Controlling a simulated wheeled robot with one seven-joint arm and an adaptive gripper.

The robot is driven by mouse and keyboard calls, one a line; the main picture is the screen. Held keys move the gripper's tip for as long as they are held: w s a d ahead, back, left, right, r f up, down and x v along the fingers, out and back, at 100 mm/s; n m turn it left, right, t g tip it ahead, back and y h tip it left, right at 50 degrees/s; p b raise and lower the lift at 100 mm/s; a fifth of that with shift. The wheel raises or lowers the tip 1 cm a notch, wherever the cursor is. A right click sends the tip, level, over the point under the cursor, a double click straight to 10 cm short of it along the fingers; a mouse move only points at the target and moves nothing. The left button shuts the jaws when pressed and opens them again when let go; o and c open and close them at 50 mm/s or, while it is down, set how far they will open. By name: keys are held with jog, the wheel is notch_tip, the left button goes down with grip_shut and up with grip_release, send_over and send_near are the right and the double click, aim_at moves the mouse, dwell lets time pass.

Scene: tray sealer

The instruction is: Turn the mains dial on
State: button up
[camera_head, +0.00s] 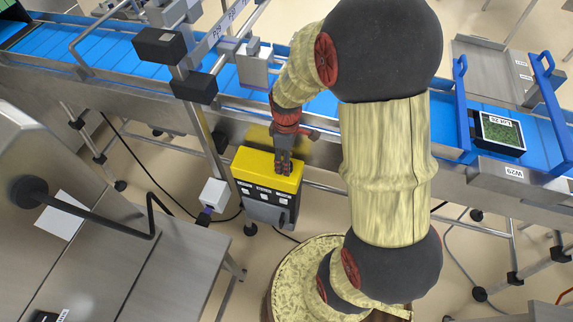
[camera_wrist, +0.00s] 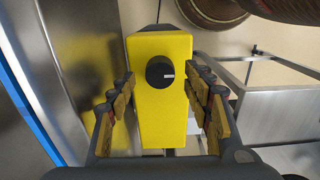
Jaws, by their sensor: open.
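The mains dial (camera_wrist: 160,73) is a round black knob with a white mark pointing right. It sits on the top face of a yellow box (camera_wrist: 163,118) in the wrist view. In the head view the yellow box (camera_head: 250,170) has a dark front with labels and hangs beside the conveyor; the dial is hidden there behind my gripper (camera_head: 283,165). My gripper (camera_wrist: 163,112) is open, with one finger on each side of the yellow box in the wrist view. The dial lies between and beyond the fingertips, apart from them. Nothing is held.
A blue conveyor (camera_head: 100,47) with metal side rails runs behind the box. A black tray (camera_head: 498,132) marked "Lot 26" lies on it at the right. A white box (camera_head: 214,193) hangs left of the yellow one. A steel table (camera_head: 180,255) stands at lower left.

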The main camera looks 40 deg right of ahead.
jog(key=shift+f, duration=1.25)
jog(key=shift+c, duration=0.9)
jog(key=c, duration=1)
